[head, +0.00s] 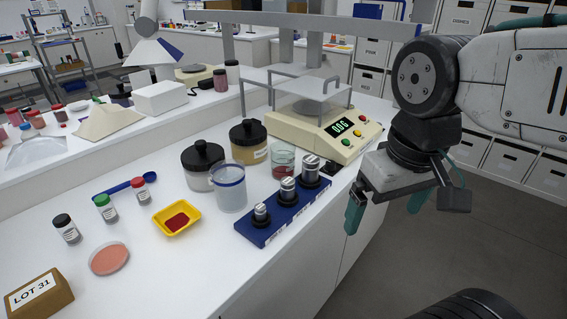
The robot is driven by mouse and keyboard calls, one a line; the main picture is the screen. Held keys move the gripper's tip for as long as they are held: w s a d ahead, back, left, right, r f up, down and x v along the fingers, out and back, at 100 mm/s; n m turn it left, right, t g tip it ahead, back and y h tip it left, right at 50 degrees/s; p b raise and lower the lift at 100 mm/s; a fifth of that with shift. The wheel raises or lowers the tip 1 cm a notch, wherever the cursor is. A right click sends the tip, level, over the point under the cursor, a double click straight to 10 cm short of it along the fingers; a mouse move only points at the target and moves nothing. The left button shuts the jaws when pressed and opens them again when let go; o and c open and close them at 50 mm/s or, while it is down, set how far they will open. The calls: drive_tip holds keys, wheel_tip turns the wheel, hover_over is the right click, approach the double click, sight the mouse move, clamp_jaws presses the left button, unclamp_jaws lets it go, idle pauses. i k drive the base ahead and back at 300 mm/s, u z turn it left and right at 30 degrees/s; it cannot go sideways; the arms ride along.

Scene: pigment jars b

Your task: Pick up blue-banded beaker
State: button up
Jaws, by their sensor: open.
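The blue-banded beaker (230,191) stands upright on the white bench in the head view. It is a clear, pale beaker with a blue band around its top, and it looks empty. My gripper (386,212) is open and empty, with teal fingers pointing down. It hangs to the right of the beaker, past the bench's front edge, and does not touch it.
A blue block with metal weights (276,223) stands close to the beaker's right. Black-lidded jars (202,165) crowd its back side, and a smaller glass with red contents (283,160) is behind right. A yellow tray (164,227) lies left. A balance (318,133) stands behind.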

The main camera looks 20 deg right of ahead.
sight(228, 176)
drive_tip(key=u, duration=0.05)
drive_tip(key=k, duration=1.15)
drive_tip(key=z, duration=0.75)
drive_tip(key=i, duration=1.4)
drive_tip(key=u, duration=0.85)
drive_tip(key=i, duration=0.4)
drive_tip(key=u, duration=0.35)
